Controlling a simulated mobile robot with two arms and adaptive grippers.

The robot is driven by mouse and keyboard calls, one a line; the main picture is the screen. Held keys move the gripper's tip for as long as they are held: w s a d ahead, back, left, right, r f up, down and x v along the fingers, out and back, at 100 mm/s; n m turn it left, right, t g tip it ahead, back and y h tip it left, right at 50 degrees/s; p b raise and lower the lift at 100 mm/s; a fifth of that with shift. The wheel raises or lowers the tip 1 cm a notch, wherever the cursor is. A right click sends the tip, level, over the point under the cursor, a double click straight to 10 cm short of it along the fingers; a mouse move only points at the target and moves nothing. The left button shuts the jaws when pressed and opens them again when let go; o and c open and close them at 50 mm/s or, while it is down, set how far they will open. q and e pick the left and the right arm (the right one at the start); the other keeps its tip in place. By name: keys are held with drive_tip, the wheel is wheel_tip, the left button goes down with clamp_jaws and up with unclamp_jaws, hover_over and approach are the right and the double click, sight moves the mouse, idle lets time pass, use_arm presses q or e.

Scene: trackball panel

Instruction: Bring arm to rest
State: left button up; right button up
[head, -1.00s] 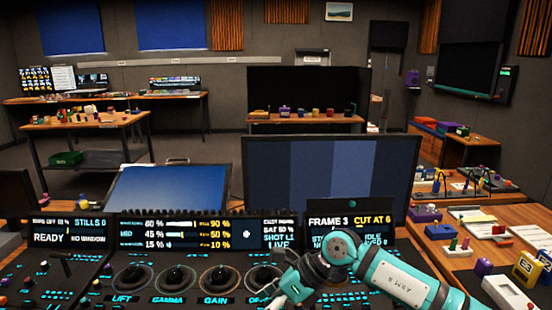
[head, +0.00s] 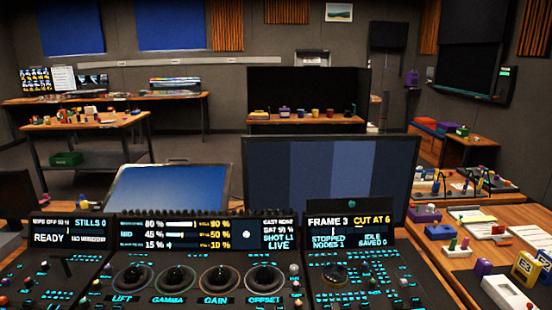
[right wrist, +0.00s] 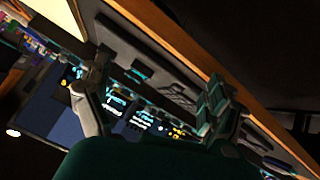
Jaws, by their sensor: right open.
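In the head view no arm or gripper of mine shows. In the right wrist view my right gripper (right wrist: 158,112) is open and empty, its two fingers spread apart. Beyond the fingers, the dark control panel (right wrist: 130,65) with lit cyan markings lies tilted in the picture. In the head view the trackball panel (head: 190,290) spans the front, with several dark trackballs labelled LIFT (head: 131,279), GAMMA (head: 175,279), GAIN (head: 219,279) and OFFSET (head: 264,279). Its right section reads STOPPED and IDLE. My left gripper is in neither view.
A large monitor (head: 330,180) and a tilted blue screen (head: 168,189) stand behind the panel. The space above the panel is clear in the head view.

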drive_tip(key=s+d+f+m+g, duration=0.1)
drive_tip(key=s+f+g, duration=0.2)
drive_tip(key=s, duration=0.5)
drive_tip(key=s+d+f+m+g, duration=0.1)
drive_tip(key=s+f+g, duration=0.25)
drive_tip(key=s, duration=0.35)
wheel_tip(320, 180, down, 23)
drive_tip(key=s+g+p, duration=0.1)
drive_tip(key=p, duration=0.1)
drive_tip(key=s+d+f+g+p, duration=0.1)
drive_tip(key=s+d+f+p, duration=0.1)
drive_tip(key=s+f, duration=1.2)
drive_tip(key=s+d, duration=0.1)
drive_tip(key=s, duration=0.2)
drive_tip(key=shift+f, duration=0.35)
drive_tip(key=shift+s+d, duration=0.1)
drive_tip(key=shift+s, duration=0.05)
